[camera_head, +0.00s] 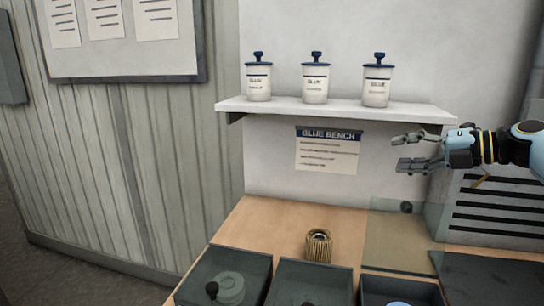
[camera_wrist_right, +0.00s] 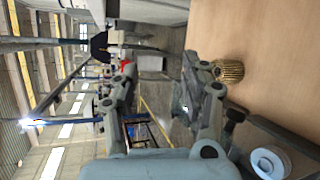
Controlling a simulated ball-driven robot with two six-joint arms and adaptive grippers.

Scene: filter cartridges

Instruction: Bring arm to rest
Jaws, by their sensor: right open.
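My right gripper (camera_head: 408,152) is open and empty. It is in the air at the right of the head view, level with the space just under the shelf. In the right wrist view its two fingers (camera_wrist_right: 158,85) are spread with nothing between them. A pleated tan filter cartridge (camera_head: 318,246) stands on the wooden bench (camera_head: 270,222), apart from the gripper and lower to its left. The cartridge also shows in the right wrist view (camera_wrist_right: 228,70). My left gripper is not in view.
Several dark bins (camera_head: 312,284) line the bench's front edge. A shelf (camera_head: 330,108) holds three white jars (camera_head: 315,80) with blue lids. A clear panel (camera_head: 397,232) and a grey slotted unit (camera_head: 495,208) are at the right. Bare bench lies left of the cartridge.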

